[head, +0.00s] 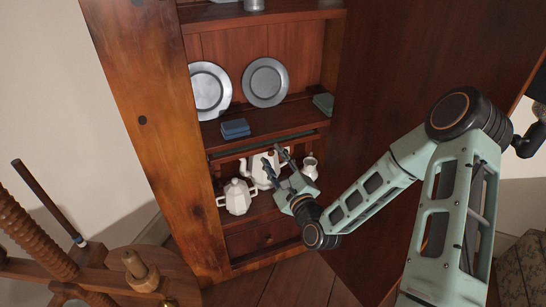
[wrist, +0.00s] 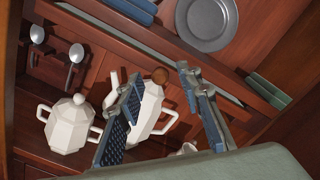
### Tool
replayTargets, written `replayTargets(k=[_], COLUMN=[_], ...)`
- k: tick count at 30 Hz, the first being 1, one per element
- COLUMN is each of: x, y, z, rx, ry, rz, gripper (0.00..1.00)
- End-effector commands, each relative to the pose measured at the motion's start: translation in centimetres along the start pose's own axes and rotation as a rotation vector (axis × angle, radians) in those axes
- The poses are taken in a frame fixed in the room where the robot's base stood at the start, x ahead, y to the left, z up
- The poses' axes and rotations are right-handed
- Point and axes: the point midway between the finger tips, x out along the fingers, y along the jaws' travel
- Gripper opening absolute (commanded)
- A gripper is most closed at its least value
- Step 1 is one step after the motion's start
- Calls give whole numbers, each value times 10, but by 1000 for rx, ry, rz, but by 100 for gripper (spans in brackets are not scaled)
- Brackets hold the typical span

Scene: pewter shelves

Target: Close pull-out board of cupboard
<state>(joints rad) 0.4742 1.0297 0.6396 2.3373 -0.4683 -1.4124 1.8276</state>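The cupboard (head: 165,120) stands open. Its pull-out board (head: 262,144) seems to be the thin grey-green strip under the plate shelf. The strip also shows in the wrist view (wrist: 112,28), running diagonally under the shelf edge; how far it is out I cannot tell. My gripper (head: 275,158) is at the cupboard opening, just below the strip and in front of the white teapot. In the wrist view my gripper (wrist: 159,76) has its two fingers apart with nothing held between them; the teapot (wrist: 150,108) shows behind them.
A white lidded pot (head: 238,197) and a small jug (head: 310,167) stand beside the teapot. Pewter plates (head: 265,82) and blue books (head: 235,128) are on the shelf above. Spoons (wrist: 75,56) hang inside. The open door (head: 400,60) is at right; a wooden spinning-wheel-like object (head: 40,235) at left.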

Motion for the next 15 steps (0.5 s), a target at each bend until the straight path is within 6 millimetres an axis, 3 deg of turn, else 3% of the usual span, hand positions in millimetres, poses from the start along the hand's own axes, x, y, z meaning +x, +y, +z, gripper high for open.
replayTargets(k=[2, 11, 15], x=[0, 0, 0], y=[0, 0, 0], z=[0, 0, 0], rx=[0, 0, 0], ry=[0, 0, 0], rz=[0, 0, 0], gripper=[33, 0, 0])
